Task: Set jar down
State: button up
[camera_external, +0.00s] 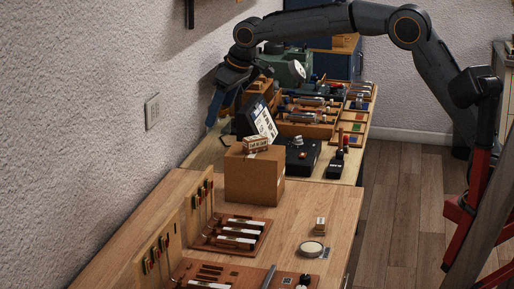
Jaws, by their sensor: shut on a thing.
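My gripper (222,98) is at the far end of my arm, by the wall at the back left, pointing down over the left edge of the far bench (208,153). It is shut on the jar. The jar is too small and hidden to make out clearly, with the fingers dark against the wall. A tilted black-framed sign (263,120) stands just right of the fingers and hides part of the bench there. I cannot tell whether the jar touches the bench top.
A cardboard box (253,178) with a small box on top stands in front of the sign. A green machine (287,68) and wooden tool trays (308,130) crowd the bench to the right. The near bench (335,195) has free room at right, around a round pale disc (312,248).

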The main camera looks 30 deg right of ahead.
jog(key=s+d+f+m+h, duration=0.1)
jog(key=s+d, duration=0.2)
jog(key=d, duration=0.8)
jog(key=s+d+f+m, duration=0.1)
jog(key=s+d+m, duration=0.15)
jog(key=d, duration=0.75)
jog(key=s+d+f+m+h, duration=0.1)
jog(key=s+d, duration=0.2)
jog(key=d, duration=0.8)
jog(key=shift+s+d+f+p, duration=0.1)
jog(key=shift+f+p, duration=0.5)
jog(key=shift+f, duration=4.7)
jog(key=shift+s+f+p, duration=0.1)
jog(key=shift+f+p, duration=0.5)
jog(key=shift+f, duration=4.7)
jog(key=shift+w+f, duration=0.1)
jog(key=o, duration=0.7)
jog(key=shift+f, duration=0.1)
jog(key=o, duration=0.4)
jog(key=shift+o, duration=0.2)
